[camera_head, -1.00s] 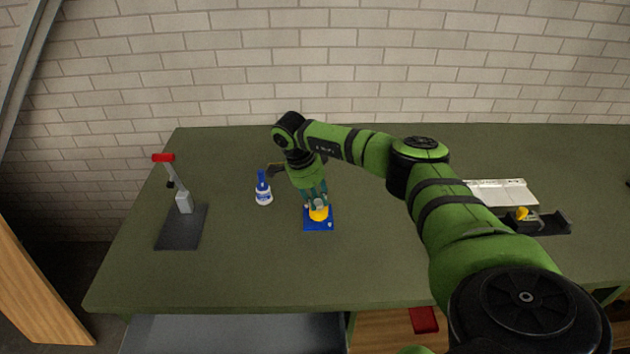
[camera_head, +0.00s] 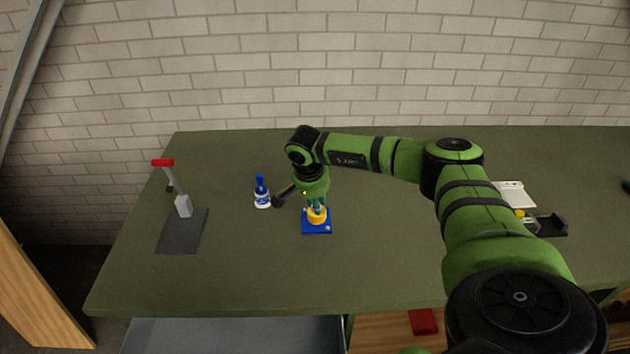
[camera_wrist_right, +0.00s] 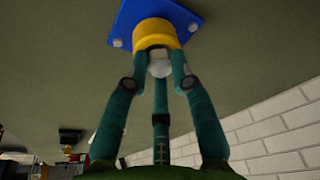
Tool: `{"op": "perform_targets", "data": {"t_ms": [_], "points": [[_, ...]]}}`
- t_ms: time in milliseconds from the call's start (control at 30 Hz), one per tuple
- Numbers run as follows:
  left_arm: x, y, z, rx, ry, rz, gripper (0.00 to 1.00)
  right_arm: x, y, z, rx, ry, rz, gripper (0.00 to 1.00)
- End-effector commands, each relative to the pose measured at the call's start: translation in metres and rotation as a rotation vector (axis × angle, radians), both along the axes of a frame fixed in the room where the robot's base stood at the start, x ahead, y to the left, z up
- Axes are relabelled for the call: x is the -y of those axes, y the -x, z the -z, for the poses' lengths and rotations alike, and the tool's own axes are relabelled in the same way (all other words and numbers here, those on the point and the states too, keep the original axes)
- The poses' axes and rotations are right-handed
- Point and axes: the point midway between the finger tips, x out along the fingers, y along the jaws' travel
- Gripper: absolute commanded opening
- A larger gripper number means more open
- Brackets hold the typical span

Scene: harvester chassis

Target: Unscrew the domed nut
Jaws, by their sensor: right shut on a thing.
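The domed nut (camera_wrist_right: 160,66) shows in the wrist view as a pale, rounded piece at the top of a yellow round base (camera_wrist_right: 155,32). The yellow base sits on a blue square plate (camera_wrist_right: 192,12) on the table; in the head view the plate (camera_head: 308,229) is near the table's middle. My right gripper (camera_head: 316,207) points down over the yellow base. In the wrist view its green fingers (camera_wrist_right: 160,68) close around the nut, which they partly hide. My left gripper is in no view.
A blue and white bottle (camera_head: 262,194) stands left of the plate. A red-handled lever press (camera_head: 183,206) on a dark base is farther left. A white tray (camera_head: 514,194) and a black holder (camera_head: 552,225) lie at right, partly behind my arm. The front middle of the green table (camera_head: 250,275) is clear.

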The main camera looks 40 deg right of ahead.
Motion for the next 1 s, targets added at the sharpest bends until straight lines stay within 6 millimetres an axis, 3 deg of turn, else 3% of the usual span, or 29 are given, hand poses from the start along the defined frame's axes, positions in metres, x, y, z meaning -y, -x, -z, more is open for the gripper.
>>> {"op": "perform_targets", "data": {"t_ms": [33, 267, 467, 1000], "points": [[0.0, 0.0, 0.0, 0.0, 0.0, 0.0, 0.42, 0.008, -0.002, -0.004, 0.01, 0.014, -0.001, 0.0], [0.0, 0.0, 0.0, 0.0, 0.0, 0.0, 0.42, 0.008, -0.002, -0.005, 0.013, 0.013, -0.002, 0.0], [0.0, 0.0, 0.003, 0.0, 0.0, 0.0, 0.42, 0.009, -0.002, -0.005, 0.016, 0.014, -0.215, 0.0], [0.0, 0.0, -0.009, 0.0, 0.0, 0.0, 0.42, 0.006, -0.004, -0.02, 0.017, 0.011, -0.215, 0.0]]}}
